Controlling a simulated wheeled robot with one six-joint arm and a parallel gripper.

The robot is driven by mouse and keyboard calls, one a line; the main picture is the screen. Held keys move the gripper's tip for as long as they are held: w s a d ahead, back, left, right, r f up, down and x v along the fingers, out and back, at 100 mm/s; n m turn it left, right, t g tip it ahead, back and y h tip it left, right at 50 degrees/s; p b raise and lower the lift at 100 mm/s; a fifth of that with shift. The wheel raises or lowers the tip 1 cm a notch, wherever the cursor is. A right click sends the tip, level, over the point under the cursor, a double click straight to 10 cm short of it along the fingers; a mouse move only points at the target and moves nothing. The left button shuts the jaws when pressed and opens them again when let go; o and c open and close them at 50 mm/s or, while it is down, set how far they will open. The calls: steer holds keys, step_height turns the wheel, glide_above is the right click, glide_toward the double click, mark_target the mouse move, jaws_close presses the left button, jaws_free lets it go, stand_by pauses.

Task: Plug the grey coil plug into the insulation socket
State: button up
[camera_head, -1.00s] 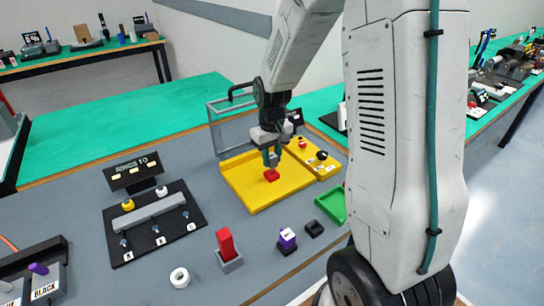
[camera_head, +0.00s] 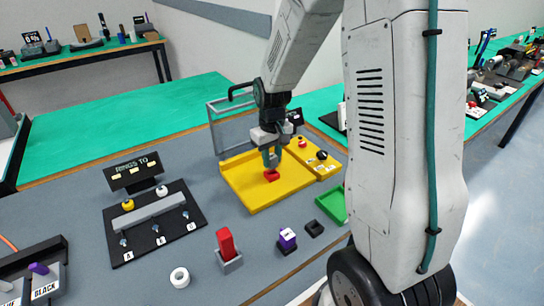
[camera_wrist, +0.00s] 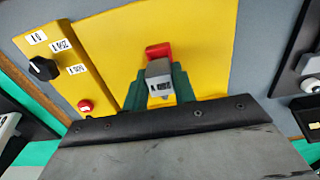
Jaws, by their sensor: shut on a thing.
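My gripper (camera_head: 270,162) is low over the yellow tray-like panel (camera_head: 254,197). In the wrist view, its green fingers (camera_wrist: 159,88) are shut on a grey block-shaped plug (camera_wrist: 158,72) with a small label too blurred to read. A red block (camera_wrist: 157,50) shows just past the plug and is partly hidden by it. The red block (camera_head: 271,176) sits on the yellow surface directly below the fingertips. I cannot tell whether plug and red block touch, or which part is the insulation socket.
A yellow strip with a black knob (camera_wrist: 43,68), labels and a red button (camera_wrist: 85,106) adjoins the yellow surface. A clear raised lid (camera_head: 232,127) stands behind it. In front are a green tray (camera_head: 332,204), a red block in a grey holder (camera_head: 232,262) and a ring stand (camera_head: 155,220).

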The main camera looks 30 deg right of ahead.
mark_target(272, 157)
steer(key=shift+f, duration=1.2)
steer(key=o, duration=1.1)
steer(key=shift+c, duration=0.2)
step_height(272, 157, up, 8)
steer(key=shift+f, duration=0.1)
